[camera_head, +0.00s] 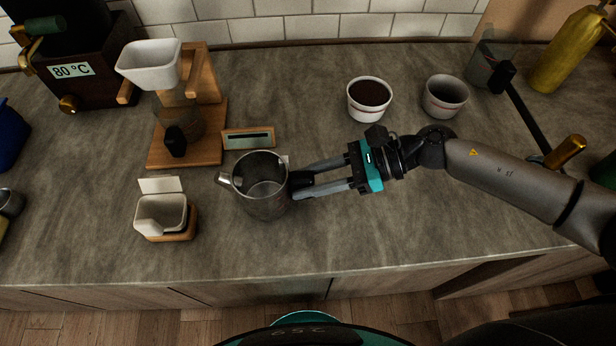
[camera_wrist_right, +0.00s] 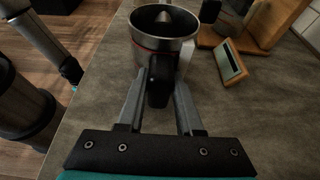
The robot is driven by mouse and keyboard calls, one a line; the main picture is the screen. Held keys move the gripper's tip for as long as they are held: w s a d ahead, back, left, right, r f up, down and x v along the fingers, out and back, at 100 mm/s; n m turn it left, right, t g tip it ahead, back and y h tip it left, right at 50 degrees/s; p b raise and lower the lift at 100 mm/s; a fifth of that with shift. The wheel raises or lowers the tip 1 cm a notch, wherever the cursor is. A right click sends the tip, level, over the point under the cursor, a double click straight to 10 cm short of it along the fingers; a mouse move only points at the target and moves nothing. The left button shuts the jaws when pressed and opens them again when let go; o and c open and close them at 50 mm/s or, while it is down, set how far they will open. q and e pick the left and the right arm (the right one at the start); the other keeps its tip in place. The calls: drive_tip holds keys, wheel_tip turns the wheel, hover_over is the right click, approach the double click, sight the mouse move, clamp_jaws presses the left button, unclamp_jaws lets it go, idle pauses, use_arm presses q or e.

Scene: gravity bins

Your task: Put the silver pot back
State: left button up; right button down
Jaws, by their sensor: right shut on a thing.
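The silver pot (camera_head: 262,200) is a metal jug with a spout on its left and a dark handle on its right. It stands upright on or just above the grey counter; I cannot tell which. My right gripper (camera_head: 300,188) comes from the right and is shut on the pot's handle. In the right wrist view the pot (camera_wrist_right: 165,22) is at the top, with its black handle between the fingers of my right gripper (camera_wrist_right: 159,88). My left gripper is not in view.
A small scale display (camera_head: 248,138) stands just behind the pot. A wooden dripper stand (camera_head: 205,135) is behind left, and a white cup on a wooden base (camera_head: 164,214) is to the left. Two cups (camera_head: 369,100) (camera_head: 445,97) stand behind right. The front counter is clear.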

drive_tip(key=shift+f+b, duration=0.3)
drive_tip(key=shift+c, duration=2.4)
unclamp_jaws()
drive_tip(key=b+v, duration=0.2)
drive_tip(key=v, duration=1.3)
drive_tip(key=shift+d, duration=0.2)
